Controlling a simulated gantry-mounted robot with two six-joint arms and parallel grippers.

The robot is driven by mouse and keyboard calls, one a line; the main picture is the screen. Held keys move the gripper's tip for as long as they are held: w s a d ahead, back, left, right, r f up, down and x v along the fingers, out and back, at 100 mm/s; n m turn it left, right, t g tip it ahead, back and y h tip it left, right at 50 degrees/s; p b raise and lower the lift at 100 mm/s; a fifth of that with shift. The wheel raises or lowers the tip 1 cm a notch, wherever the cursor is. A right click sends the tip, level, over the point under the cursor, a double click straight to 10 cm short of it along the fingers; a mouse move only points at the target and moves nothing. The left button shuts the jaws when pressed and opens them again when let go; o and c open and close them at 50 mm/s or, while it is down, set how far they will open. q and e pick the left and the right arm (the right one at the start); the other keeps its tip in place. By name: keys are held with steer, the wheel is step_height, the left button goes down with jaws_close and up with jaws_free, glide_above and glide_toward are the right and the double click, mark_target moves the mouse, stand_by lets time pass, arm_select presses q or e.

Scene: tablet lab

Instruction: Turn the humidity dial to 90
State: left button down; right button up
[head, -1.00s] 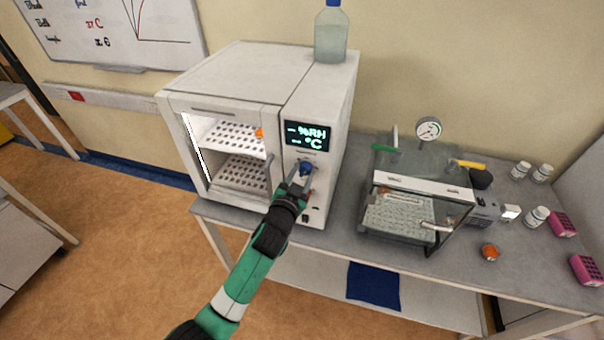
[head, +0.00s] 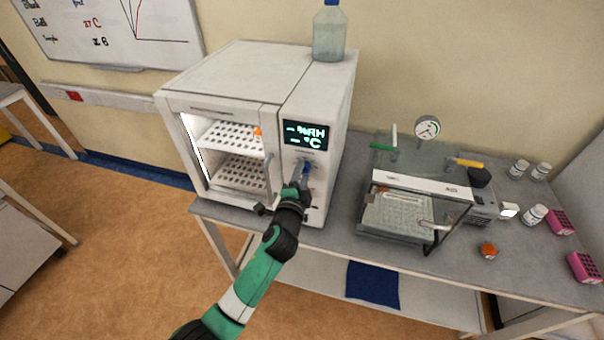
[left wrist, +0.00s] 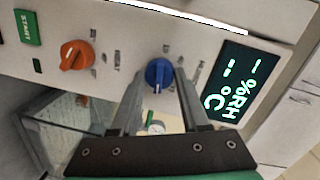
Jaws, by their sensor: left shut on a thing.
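The white climate chamber (head: 225,68) stands on the bench, with a dark display (head: 305,135) that shows "%RH" and "°C" with dashes in place of numbers. The blue dial (left wrist: 159,74) is on its front panel, below the display in the head view. My left gripper (left wrist: 161,78) reaches the panel, with one finger on each side of the blue dial, and is shut on it. In the head view my left gripper (head: 300,178) covers most of the dial. An orange dial (left wrist: 76,55) and a green START button (left wrist: 27,27) are on the same panel. My right gripper is not in view.
A bottle with a blue cap (head: 329,35) stands on top of the chamber. A glass-fronted box with a gauge (head: 427,127) stands to the right on the bench, with white jars (head: 519,169) and pink racks (head: 560,222) beyond it.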

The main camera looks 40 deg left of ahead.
arm_select(q)
steer(key=shift+m, duration=0.5)
steer(key=shift+c, duration=2)
jaws_free()
steer(key=f+p+v, duration=0.1)
steer(key=v, duration=1)
steer(key=shift+s+d+r, duration=0.2)
steer(key=shift+s+r, duration=0.05)
steer(key=shift+r, duration=0.25)
